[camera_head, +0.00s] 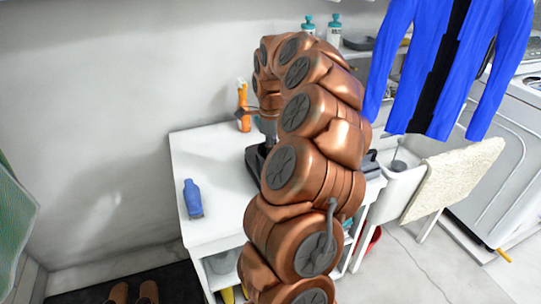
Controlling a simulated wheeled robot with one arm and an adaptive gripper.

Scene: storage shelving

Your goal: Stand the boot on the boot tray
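Two brown shoe or boot toes (118,293) (148,292) show at the bottom left edge, on a dark mat or tray (75,297) on the floor; the frame cuts them off. A black tray-like thing (254,166) lies on the white table, mostly behind my copper arm. I cannot tell which of these dark things is the boot tray. My gripper (266,126) points down over the table, above the black thing and right of an orange bottle. My arm hides most of it, so its fingers and anything between them cannot be made out.
A blue bottle (193,198) is near the left edge of the white table (215,222), and the orange bottle (243,106) is at its back. A sink with a cream towel (455,178), a hanging blue garment (400,60) and a white washer (505,155) are right. Table between bottles is clear.

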